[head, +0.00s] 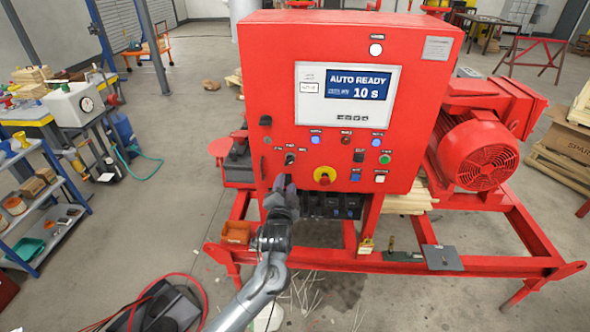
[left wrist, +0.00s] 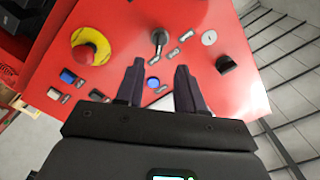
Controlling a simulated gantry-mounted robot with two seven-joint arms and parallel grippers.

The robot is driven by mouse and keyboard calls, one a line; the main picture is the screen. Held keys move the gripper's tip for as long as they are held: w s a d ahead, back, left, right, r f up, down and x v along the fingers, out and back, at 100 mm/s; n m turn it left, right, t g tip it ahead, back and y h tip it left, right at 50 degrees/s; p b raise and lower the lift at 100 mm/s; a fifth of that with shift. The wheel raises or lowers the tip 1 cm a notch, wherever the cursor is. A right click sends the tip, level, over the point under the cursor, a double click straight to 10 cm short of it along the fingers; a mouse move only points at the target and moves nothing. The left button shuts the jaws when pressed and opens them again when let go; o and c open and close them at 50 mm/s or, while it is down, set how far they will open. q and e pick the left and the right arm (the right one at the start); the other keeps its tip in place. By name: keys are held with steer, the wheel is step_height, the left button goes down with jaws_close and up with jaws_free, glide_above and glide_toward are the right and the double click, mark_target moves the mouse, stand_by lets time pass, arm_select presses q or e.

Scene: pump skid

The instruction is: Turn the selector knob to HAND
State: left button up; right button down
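The selector knob (head: 290,159) is a small dark knob with a grey lever on the lower left of the red panel (head: 400,100), with small label plates around it too small to read. In the left wrist view the knob (left wrist: 159,38) is just beyond my fingertips, apart from them, and its panel looks turned around. My left gripper (head: 282,182) is in front of the panel, just below the knob in the head view. In the left wrist view its two dark fingers (left wrist: 159,68) are spread with nothing held between them. My right gripper is not in view.
The display (head: 358,90) reads AUTO READY, 10 s. A red emergency stop on a yellow disc (head: 324,176) sits right of the knob. A black handle (head: 265,120) is at the panel's left edge. A blue lamp (left wrist: 153,84) shows between my fingers. A red motor (head: 480,155) stands right.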

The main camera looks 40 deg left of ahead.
mark_target(289, 163)
arm_select(q)
steer(key=x, duration=0.8)
steer(key=shift+w+r, duration=0.15)
steer(key=shift+w, duration=0.05)
steer(key=shift+x, duration=1)
jaws_close()
